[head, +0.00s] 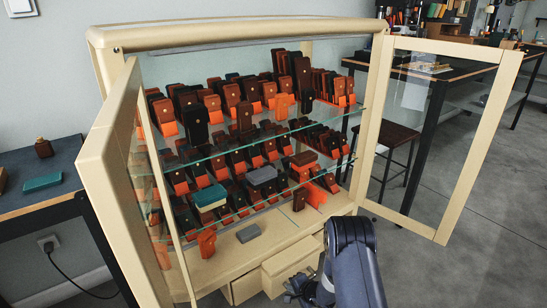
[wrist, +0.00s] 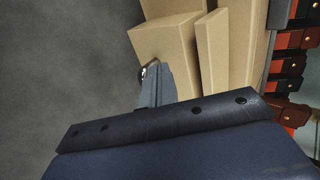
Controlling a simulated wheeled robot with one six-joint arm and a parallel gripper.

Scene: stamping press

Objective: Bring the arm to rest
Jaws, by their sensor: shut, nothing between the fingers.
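My arm (head: 355,262) reaches up from the bottom of the head view, in front of the cabinet. My gripper (head: 303,287) is at its lower left, low in front of the cabinet's drawers. In the wrist view my gripper (wrist: 150,72) is shut and empty, its tip close beside a pulled-out drawer (wrist: 163,45). I cannot tell whether it touches the drawer.
A beige display cabinet (head: 230,34) has its left door (head: 112,155) and right glass door (head: 448,140) open. Its glass shelves hold many leather cases. A drawer (head: 290,262) sticks out below. A dark table (head: 40,175) stands left. Grey floor (head: 440,270) is free at right.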

